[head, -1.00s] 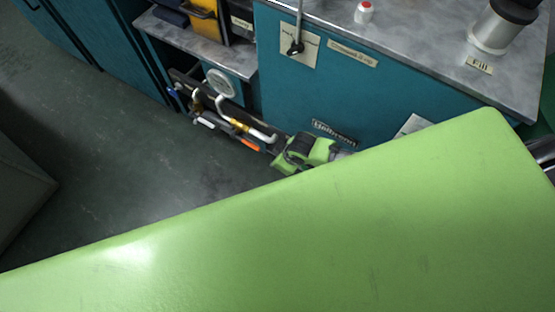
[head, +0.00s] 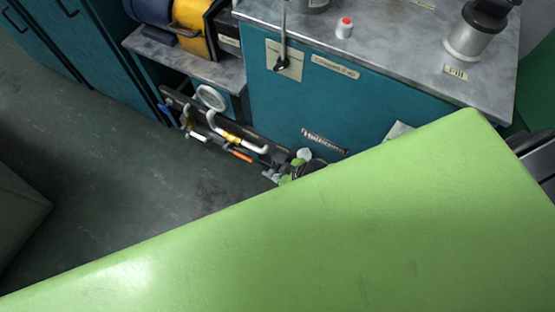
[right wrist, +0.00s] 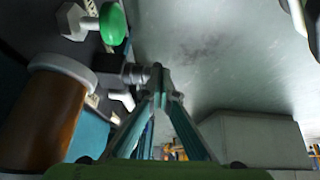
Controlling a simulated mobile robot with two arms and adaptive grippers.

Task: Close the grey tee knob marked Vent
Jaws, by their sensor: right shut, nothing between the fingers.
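In the right wrist view, my right gripper (right wrist: 160,78) is shut and empty. Its fingertips are beside the end of a short dark metal stub (right wrist: 135,74); I cannot tell whether they touch. A pale grey piece (right wrist: 122,98) just below the stub may be part of the grey tee knob, but no Vent label is readable. My left gripper is out of view.
A green round knob (right wrist: 112,24) and a brown cylinder with a pale collar (right wrist: 52,105) are close to the left. The teal cabinet (head: 300,105) stands behind; floor (head: 120,185) is clear.

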